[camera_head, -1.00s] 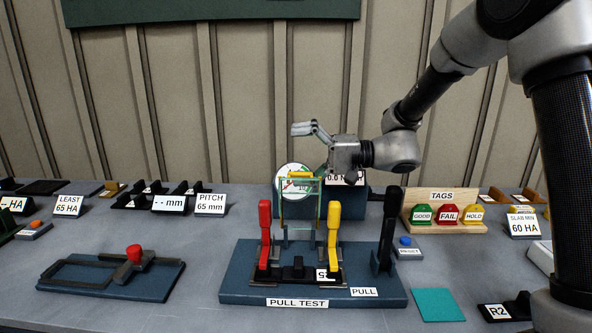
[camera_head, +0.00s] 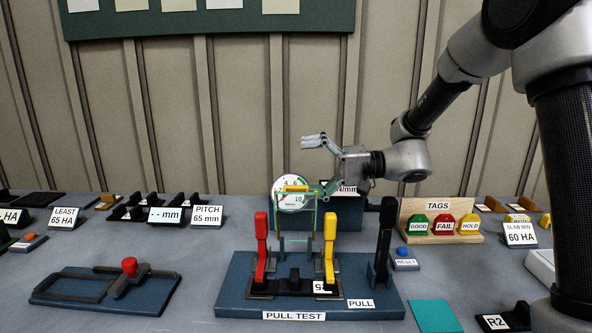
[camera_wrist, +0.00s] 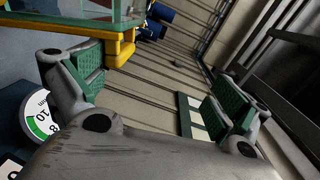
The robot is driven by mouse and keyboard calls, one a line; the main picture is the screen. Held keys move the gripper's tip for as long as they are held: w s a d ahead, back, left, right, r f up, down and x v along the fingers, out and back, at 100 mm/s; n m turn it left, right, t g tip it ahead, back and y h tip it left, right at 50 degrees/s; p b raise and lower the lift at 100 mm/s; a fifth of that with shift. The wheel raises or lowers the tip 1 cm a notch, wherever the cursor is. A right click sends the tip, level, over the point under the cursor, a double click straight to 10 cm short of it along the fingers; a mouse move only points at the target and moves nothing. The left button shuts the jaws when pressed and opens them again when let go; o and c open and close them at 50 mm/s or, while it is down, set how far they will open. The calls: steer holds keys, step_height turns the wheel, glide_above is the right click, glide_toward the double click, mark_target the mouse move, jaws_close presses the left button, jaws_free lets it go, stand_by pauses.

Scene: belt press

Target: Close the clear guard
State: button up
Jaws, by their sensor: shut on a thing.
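The clear guard (camera_head: 296,189) stands upright at the back of the pull-test fixture (camera_head: 236,285), with thin green edges and a yellow top bar. In the wrist view its yellow bar and clear panel (camera_wrist: 122,45) are at the upper left, close beside one finger. My gripper (camera_head: 325,165) is right of the guard's top, its fingers spread one above the other. In the wrist view the two green pads of my gripper (camera_wrist: 160,92) stand wide apart with nothing visible between them. The lower finger is close to the guard; I cannot tell whether they touch.
A red lever (camera_head: 261,245), a yellow lever (camera_head: 329,248) and a taller black lever (camera_head: 384,238) stand on the fixture. A round dial (camera_head: 290,192) is behind the guard. A tag rack (camera_head: 441,237) is to the right. A red-knobbed fixture (camera_head: 60,298) lies left.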

steer(key=shift+w+d+r, duration=0.1)
steer(key=shift+d+r, duration=0.35)
steer(key=shift+r, duration=0.15)
steer(key=shift+c, duration=0.2)
steer(key=shift+s+d+r, duration=0.1)
steer(key=shift+s+d, duration=0.15)
steer(key=shift+d, duration=0.7)
steer(key=c, duration=0.5)
steer(key=shift+w+d, duration=0.1)
steer(key=shift+d, duration=0.15)
steer(key=c, duration=0.5)
steer(key=shift+o, duration=0.2)
steer(key=shift+d+f, duration=0.15)
steer(key=shift+d, duration=0.6)
steer(key=shift+d+f, duration=0.1)
steer(key=shift+d, duration=0.65)
